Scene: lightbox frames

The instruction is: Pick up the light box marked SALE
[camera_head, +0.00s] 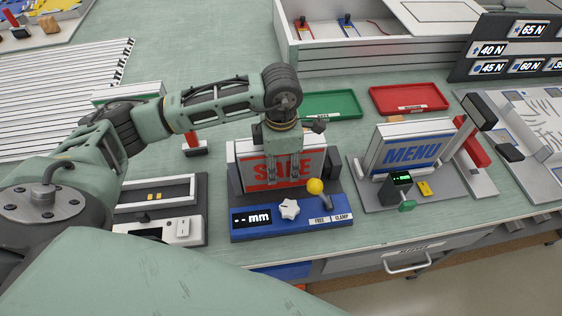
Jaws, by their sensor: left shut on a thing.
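The gripper covers part of the lettering. Whether the box's lower edge is clear of the fixture cannot be told. My right gripper is not in view.
A light box marked MENU (412,150) stands in a fixture to the right. A green tray (330,105) and a red tray (408,98) lie behind. A white device (165,228) sits to the left. A drawer handle (407,263) is below the table's front edge.

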